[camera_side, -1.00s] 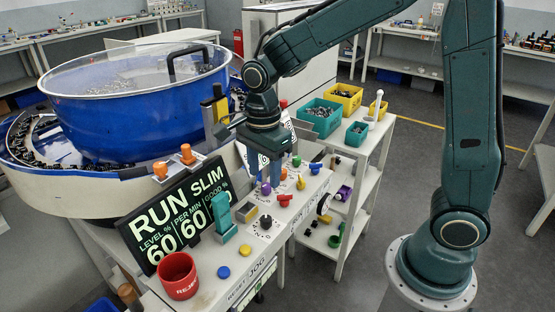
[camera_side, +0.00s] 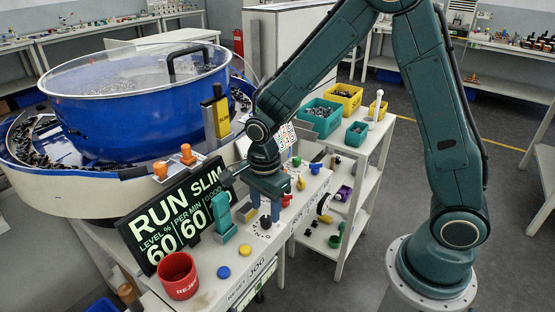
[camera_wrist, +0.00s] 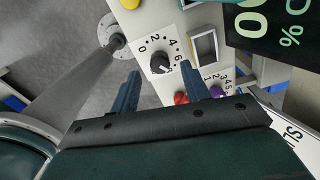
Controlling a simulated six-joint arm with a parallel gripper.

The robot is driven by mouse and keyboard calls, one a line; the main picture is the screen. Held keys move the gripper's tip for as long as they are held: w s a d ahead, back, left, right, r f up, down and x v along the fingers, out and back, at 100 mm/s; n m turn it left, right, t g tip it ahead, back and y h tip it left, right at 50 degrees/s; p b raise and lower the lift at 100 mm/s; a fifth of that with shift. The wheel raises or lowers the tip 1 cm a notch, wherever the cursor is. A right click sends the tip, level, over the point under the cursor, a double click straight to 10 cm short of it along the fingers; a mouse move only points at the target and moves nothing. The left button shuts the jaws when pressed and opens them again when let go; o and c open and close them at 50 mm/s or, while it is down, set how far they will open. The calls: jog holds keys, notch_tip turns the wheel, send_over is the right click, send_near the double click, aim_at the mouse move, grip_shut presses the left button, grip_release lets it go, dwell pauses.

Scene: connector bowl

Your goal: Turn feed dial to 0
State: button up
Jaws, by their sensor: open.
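The feed dial is a black round knob (camera_wrist: 159,63) on a white plate with numbers from 0 around it. In the wrist view its pale pointer mark seems turned to the lower right, towards the 8, away from the 0 at upper left. In the side view the dial (camera_side: 265,222) sits on the console's front part, partly hidden by my fingers. My gripper (camera_side: 265,208) is open and points down just over it. In the wrist view my two fingers (camera_wrist: 160,72) stand apart, one on each side of the dial; contact cannot be told.
A teal block (camera_side: 223,222) stands left of my gripper, before the display board (camera_side: 180,215). A red knob (camera_wrist: 181,98) and a purple knob (camera_wrist: 215,91) are close to my fingers.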

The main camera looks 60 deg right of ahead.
aim_at(266, 218)
jog(key=shift+f, duration=1.8)
jog(key=c, duration=1)
